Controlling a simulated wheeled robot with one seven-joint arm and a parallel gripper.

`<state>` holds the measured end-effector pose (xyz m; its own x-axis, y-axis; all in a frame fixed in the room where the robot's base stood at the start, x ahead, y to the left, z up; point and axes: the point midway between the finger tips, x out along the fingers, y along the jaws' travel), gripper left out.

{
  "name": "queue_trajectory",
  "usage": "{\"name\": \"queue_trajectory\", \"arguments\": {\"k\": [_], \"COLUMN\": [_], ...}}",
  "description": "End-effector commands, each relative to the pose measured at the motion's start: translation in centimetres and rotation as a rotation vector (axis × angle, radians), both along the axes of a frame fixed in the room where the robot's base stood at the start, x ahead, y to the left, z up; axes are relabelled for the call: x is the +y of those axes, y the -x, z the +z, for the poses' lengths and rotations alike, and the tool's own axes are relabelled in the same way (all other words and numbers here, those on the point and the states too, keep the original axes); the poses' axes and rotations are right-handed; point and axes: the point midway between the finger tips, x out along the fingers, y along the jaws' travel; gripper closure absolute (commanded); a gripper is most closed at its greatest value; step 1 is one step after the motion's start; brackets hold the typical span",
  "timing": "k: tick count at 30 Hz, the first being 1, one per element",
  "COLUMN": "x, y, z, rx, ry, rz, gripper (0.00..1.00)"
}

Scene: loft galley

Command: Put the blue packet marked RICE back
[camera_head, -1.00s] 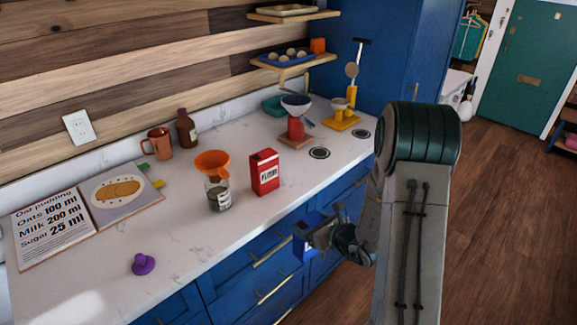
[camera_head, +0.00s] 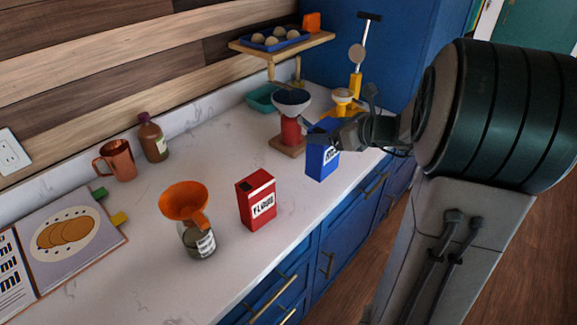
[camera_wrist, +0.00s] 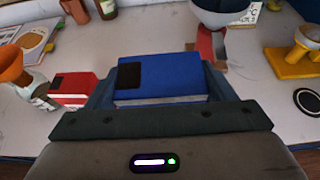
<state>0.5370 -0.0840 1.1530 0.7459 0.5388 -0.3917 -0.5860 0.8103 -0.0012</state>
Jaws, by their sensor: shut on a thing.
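The blue packet (camera_head: 322,158) is held in my gripper (camera_head: 328,130), near the right part of the counter. Its white label is partly readable in the head view. In the wrist view the packet (camera_wrist: 165,77) sits between the fingers of my gripper (camera_wrist: 155,100), with a dark patch on its top. The packet hangs upright or nearly so. I cannot tell whether its base touches the counter. Part of its top is hidden by my gripper in the head view.
A red FLOUR packet (camera_head: 256,200) and a jar (camera_head: 198,240) with an orange funnel (camera_head: 185,202) stand left of the blue packet. A red scale with a grey bowl (camera_head: 292,103) and a yellow scale (camera_head: 342,100) stand behind. A shelf (camera_head: 282,47) overhangs the back.

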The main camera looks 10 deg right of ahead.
Motion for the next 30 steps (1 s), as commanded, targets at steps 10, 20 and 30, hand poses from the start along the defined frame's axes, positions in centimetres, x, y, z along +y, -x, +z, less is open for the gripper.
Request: {"name": "queue_trajectory", "arguments": {"k": [10, 20, 30], "x": [7.2, 8.5, 8.4], "y": [-2.5, -2.9, -3.0], "z": [-4.5, -7.3, -9.4], "rx": [0.002, 0.006, -0.001], "ry": [-0.003, -0.003, -0.001], "rz": [0.004, 0.001, 0.000], "gripper": [0.73, 0.73, 0.73]}}
